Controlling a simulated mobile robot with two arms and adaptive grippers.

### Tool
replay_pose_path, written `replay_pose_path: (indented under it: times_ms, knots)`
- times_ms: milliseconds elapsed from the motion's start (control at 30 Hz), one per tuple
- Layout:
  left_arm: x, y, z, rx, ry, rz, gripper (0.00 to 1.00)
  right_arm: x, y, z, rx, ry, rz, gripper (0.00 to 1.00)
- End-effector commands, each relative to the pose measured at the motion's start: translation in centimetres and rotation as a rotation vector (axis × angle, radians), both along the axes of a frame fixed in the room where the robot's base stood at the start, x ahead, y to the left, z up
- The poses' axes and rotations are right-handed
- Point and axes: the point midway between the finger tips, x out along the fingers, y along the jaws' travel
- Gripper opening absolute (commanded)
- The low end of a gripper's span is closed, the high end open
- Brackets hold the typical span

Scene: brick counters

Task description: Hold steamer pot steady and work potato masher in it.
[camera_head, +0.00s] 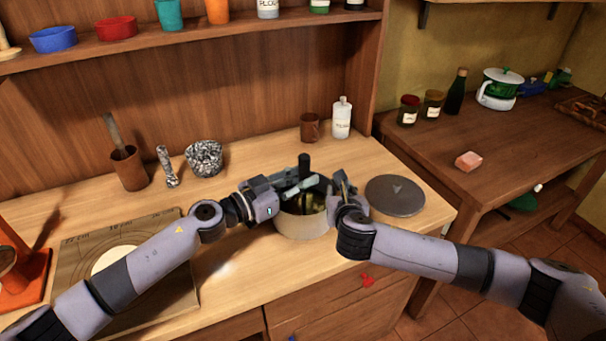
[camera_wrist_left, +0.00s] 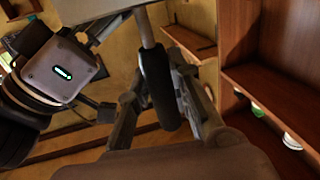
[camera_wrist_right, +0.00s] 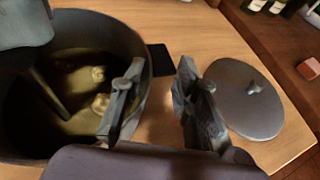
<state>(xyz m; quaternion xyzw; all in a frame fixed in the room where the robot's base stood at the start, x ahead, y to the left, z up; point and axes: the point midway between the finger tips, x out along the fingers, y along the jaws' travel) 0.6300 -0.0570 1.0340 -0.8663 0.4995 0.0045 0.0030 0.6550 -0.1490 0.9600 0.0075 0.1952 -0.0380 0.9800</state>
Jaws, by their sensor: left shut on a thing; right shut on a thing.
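The steamer pot (camera_head: 301,226) stands on the light wooden counter, pale outside and dark inside. Yellowish lumps lie in liquid in it, seen in the right wrist view (camera_wrist_right: 98,103). The potato masher's black handle (camera_head: 304,163) stands up above the pot; its shaft (camera_wrist_right: 48,92) goes down into the pot, and its lower end is hidden. My left gripper (camera_head: 308,186) is shut on the masher handle, also seen in the left wrist view (camera_wrist_left: 158,85). My right gripper (camera_wrist_right: 155,85) is shut on the pot's right wall, one finger inside and one outside.
A grey lid (camera_head: 395,196) lies right of the pot. A brown cup (camera_head: 310,127) and white bottle (camera_head: 341,118) stand behind. A speckled mortar (camera_head: 204,158) and a board (camera_head: 125,258) are to the left. A second counter (camera_head: 480,182) is at right.

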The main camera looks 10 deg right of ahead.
Motion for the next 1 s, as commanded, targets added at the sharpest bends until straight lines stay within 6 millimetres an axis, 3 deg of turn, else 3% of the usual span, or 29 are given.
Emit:
replay_pose_path:
  times_ms: [267, 600, 1000]
  knots:
    - [0.0, 0.0, -0.6, -0.001, 0.001, -0.001, 0.00, 0.0, 0.0, 0.0, -0.003, 0.000, 0.000, 0.00]
    - [0.0, 0.0, 1.3, 0.001, -0.002, -0.001, 0.00, 0.0, -0.1, 0.0, -0.002, 0.000, 0.000, 0.00]
    - [0.4, -0.6, 1.5, -0.002, 0.000, -0.001, 0.00, 0.0, -0.1, 0.0, -0.002, 0.000, 0.000, 0.00]
